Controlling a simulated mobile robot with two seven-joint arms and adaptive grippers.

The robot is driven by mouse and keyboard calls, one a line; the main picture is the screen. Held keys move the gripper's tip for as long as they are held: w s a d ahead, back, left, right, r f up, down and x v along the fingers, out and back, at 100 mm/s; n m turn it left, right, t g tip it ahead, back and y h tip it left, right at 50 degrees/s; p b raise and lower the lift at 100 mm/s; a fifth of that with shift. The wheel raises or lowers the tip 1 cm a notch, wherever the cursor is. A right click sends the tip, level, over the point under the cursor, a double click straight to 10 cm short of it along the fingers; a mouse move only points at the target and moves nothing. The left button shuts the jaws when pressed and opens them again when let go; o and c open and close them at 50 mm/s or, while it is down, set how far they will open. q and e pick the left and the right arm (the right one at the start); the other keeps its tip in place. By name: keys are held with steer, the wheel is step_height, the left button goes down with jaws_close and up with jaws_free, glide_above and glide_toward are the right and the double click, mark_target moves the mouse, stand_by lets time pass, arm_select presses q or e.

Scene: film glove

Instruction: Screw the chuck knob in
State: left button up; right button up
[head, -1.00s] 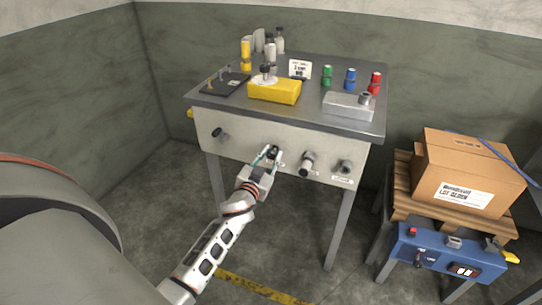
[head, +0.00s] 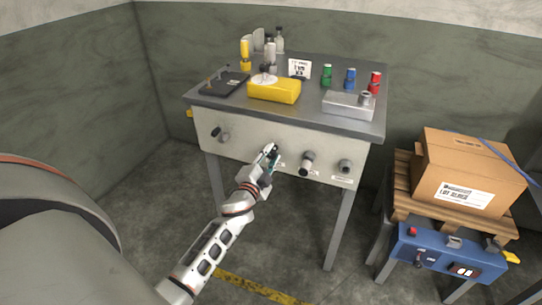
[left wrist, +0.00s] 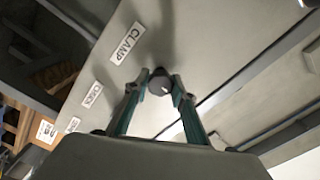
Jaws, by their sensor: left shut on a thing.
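A dark round knob (left wrist: 160,82) sits on the pale front panel of the workbench (head: 250,143). My left gripper (head: 272,152) is at this knob, second from the left in the row. In the left wrist view my left gripper (left wrist: 159,84) has its two teal fingers on either side of the knob, shut on it. A label that reads CLAMP (left wrist: 128,43) is on the panel beside it. In the head view the gripper hides most of the knob, and I cannot tell how deep it sits. My right gripper is out of view.
Other knobs (head: 307,162) (head: 345,167) stick out to the right, and another (head: 223,137) to the left. On the bench top are a yellow box (head: 274,90), a grey box (head: 348,106) and coloured bottles. A carton (head: 468,172) stands on a pallet at right.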

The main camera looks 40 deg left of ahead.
arm_select(q)
steer(key=shift+m, duration=0.5)
steer(key=o, duration=1.1)
steer(key=shift+s, duration=0.1)
steer(key=v, duration=1.2)
steer(key=shift+f, duration=0.1)
